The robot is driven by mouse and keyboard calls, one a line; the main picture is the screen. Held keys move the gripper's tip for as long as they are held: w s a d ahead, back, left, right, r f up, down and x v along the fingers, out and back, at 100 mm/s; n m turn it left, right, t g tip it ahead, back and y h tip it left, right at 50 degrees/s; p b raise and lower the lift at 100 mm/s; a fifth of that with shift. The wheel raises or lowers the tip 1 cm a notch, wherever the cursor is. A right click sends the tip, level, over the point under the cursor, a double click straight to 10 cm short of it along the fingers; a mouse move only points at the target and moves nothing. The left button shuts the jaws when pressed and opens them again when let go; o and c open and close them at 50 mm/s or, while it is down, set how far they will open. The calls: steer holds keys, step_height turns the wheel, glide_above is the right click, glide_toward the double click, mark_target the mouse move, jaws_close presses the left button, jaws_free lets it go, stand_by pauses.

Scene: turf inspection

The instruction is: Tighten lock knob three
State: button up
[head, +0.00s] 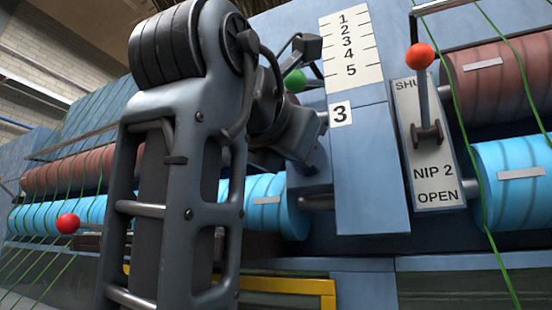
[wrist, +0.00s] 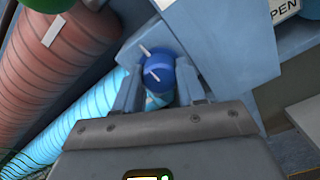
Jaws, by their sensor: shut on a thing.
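A dark blue round knob (wrist: 160,73) sits between the two fingers of my gripper (wrist: 160,82) in the wrist view. My gripper is shut on it, with one finger on each side. One short white mark shows on the knob's face and another just beyond it, roughly parallel but offset. In the head view my gripper (head: 312,172) is at the left side of a blue housing (head: 371,185) with a "3" label (head: 340,114). There the knob is hidden by my arm and the housing.
A red-balled lever (head: 420,58) stands on the "NIP 2" plate (head: 434,160) right of the housing. Blue rollers (head: 511,175) and red-brown rollers (head: 500,80) lie on both sides, with green strands across them. A green ball (head: 295,80) is close behind my arm.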

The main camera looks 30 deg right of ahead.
steer(key=shift+r, duration=0.2)
steer(key=o, duration=1.1)
steer(key=shift+f, duration=0.1)
steer(key=shift+a, duration=0.1)
steer(key=b+v, duration=0.2)
steer(key=v, duration=0.5)
steer(key=shift+s+a, duration=0.25)
